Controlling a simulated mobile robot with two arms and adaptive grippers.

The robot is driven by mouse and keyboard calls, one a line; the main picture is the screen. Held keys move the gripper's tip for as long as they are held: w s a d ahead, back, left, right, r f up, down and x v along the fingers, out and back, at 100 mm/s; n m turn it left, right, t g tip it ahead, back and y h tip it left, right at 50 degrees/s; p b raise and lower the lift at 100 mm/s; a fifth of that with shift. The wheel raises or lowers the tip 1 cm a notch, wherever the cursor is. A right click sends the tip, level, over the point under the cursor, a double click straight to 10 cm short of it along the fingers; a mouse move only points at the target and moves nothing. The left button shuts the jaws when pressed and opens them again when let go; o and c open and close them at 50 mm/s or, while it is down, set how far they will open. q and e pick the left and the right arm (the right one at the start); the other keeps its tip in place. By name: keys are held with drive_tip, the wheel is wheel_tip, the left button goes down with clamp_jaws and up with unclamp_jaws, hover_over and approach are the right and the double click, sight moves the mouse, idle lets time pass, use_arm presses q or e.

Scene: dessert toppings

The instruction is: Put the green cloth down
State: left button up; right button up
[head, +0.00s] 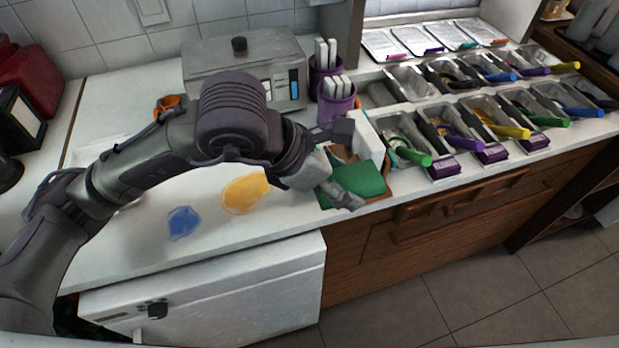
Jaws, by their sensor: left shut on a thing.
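The green cloth (358,179) shows at the front of the white counter, right of the middle of the head view. My left gripper (350,168) reaches over it from the left and is shut on it. Part of the cloth is hidden behind the gripper fingers. It lies close over a brown and white item, and I cannot tell if it touches the counter. My right gripper is not in view.
A yellow cloth (245,192) and a blue cloth (184,222) lie flat on the counter (130,250). Topping bins with coloured scoops (480,118) fill the right side. The front left counter is free.

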use_arm(q)
drive_tip(key=w+a+f, duration=0.1)
drive_tip(key=w+f, duration=0.1)
drive_tip(key=w, duration=0.1)
drive_tip(key=w+a+f+p, duration=0.1)
drive_tip(key=w+a+f, duration=0.3)
drive_tip(key=w, duration=0.1)
drive_tip(key=shift+w+a+p, duration=0.2)
drive_tip(key=shift+w+p, duration=0.1)
drive_tip(key=shift+p, duration=0.05)
drive_tip(key=shift+w+f, duration=0.15)
drive_tip(key=shift+a+f, duration=0.1)
drive_tip(key=shift+f, duration=0.1)
wheel_tip(320, 180, down, 3)
drive_tip(key=shift+f+p, duration=0.15)
drive_tip(key=shift+p, duration=0.35)
drive_tip(key=shift+f, duration=0.15)
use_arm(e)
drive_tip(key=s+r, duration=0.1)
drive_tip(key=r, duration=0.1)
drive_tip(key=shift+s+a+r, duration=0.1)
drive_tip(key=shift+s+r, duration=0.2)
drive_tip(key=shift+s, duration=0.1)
use_arm(q)
drive_tip(key=shift+f+b, duration=0.65)
drive_tip(key=shift+b, duration=0.2)
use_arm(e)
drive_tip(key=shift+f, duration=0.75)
use_arm(q)
drive_tip(key=o, duration=1.2)
